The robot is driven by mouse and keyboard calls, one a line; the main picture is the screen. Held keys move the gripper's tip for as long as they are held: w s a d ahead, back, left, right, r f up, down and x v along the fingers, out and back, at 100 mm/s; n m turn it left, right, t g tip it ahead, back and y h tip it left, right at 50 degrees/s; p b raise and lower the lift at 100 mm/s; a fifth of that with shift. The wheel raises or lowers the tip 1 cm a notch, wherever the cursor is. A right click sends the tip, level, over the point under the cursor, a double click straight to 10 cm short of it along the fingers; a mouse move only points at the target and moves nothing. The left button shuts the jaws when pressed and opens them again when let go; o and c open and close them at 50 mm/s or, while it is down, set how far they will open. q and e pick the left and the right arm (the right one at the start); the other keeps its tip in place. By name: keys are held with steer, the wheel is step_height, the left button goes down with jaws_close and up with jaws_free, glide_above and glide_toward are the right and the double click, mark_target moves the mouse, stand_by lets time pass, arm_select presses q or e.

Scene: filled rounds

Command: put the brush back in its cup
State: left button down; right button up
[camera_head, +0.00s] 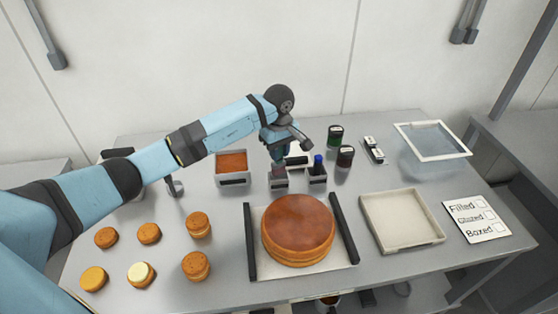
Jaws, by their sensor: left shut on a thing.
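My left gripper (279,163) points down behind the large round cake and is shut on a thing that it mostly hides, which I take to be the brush. A small grey cup (278,183) with a dark reddish top is directly below the fingers. I cannot tell whether the held thing is inside it or above it. A second small grey cup (317,180) stands just to the right, with a blue-topped upright thing (318,163) in it. My right gripper is not in view.
The large cake (298,228) sits on a pale board between two dark bars. An orange-filled tray (232,165) is left of the cups, and dark jars (345,156) are right. Several small rounds (197,224) stand at left. An empty beige tray (401,220) and a checklist card (476,218) are at right.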

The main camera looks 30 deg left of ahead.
mark_target(279, 164)
arm_select(q)
step_height(279, 164, down, 5)
steer(key=shift+r+p, duration=0.2)
steer(key=shift+p, duration=0.15)
steer(key=shift+f, duration=0.1)
steer(key=shift+f, duration=0.15)
steer(key=c, duration=1)
jaws_free()
steer(key=shift+o, duration=0.2)
